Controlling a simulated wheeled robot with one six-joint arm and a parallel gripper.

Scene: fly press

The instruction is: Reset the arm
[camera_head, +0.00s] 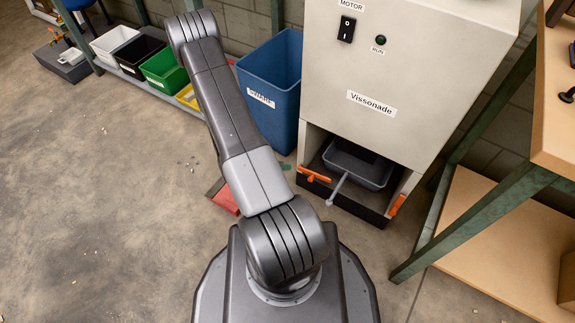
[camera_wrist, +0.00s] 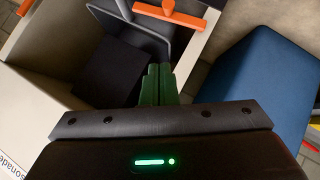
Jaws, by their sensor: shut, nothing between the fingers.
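My gripper (camera_wrist: 158,80) shows in the wrist view with its two green fingers together and nothing between them. It is near the open bay of the grey machine labelled "Vissonade" (camera_head: 410,75). In the head view my arm reaches up and to the left from its base, and I cannot make out my gripper there. A dark grey tray (camera_head: 358,164) sits in the machine's lower bay, with an orange handle (camera_head: 314,175) at the bay's front left. The handle also shows beyond the fingertips in the wrist view (camera_wrist: 170,13).
A blue bin (camera_head: 270,85) stands left of the machine and fills the right of the wrist view (camera_wrist: 262,90). Several small bins, including a green one (camera_head: 165,72), line a rack at upper left. A workbench (camera_head: 480,220) is at right. The floor at left is mostly clear.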

